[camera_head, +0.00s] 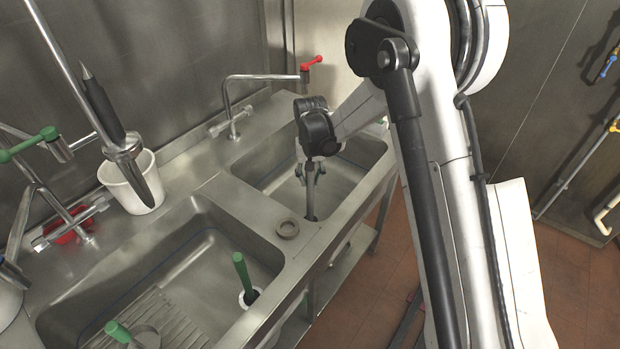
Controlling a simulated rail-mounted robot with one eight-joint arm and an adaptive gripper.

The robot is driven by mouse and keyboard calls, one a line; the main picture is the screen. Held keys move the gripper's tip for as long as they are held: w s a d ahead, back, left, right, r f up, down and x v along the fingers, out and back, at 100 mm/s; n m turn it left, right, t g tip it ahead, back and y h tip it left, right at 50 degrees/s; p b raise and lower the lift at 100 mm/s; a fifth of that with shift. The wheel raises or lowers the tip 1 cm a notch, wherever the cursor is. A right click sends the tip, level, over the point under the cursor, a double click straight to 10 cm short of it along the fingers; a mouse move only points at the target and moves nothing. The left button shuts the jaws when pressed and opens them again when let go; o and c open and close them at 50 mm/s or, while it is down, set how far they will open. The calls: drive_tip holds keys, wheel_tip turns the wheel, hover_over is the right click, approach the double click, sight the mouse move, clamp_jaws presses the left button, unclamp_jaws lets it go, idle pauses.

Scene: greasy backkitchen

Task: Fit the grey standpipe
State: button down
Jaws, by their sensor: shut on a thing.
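My gripper (310,170) points down over the right sink basin (346,176), below its black wrist. It is shut on the grey standpipe (312,200), a slim grey tube that stands about upright under the fingers. The lower end of the standpipe reaches a dark spot near the basin's front side. I cannot tell whether it is seated in a drain or just above it. The fingers hide the upper part of the standpipe.
The left basin (215,250) holds a green upright handle (242,272) and another green-topped piece (118,331). A white bucket (133,186) and a red-handled tap (305,70) stand behind.

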sight(310, 194)
drive_tip(key=shift+b, duration=0.3)
drive_tip(key=shift+f, duration=0.2)
wheel_tip(310, 194, down, 4)
drive_tip(key=b, duration=0.4)
drive_tip(key=shift+f, duration=0.15)
drive_tip(key=shift+b, duration=0.6)
idle(0.4)
drive_tip(key=shift+s+f+b, duration=0.1)
drive_tip(key=shift+f+b, duration=1.05)
drive_tip(key=shift+f, duration=0.15)
drive_tip(key=c, duration=1.4)
unclamp_jaws()
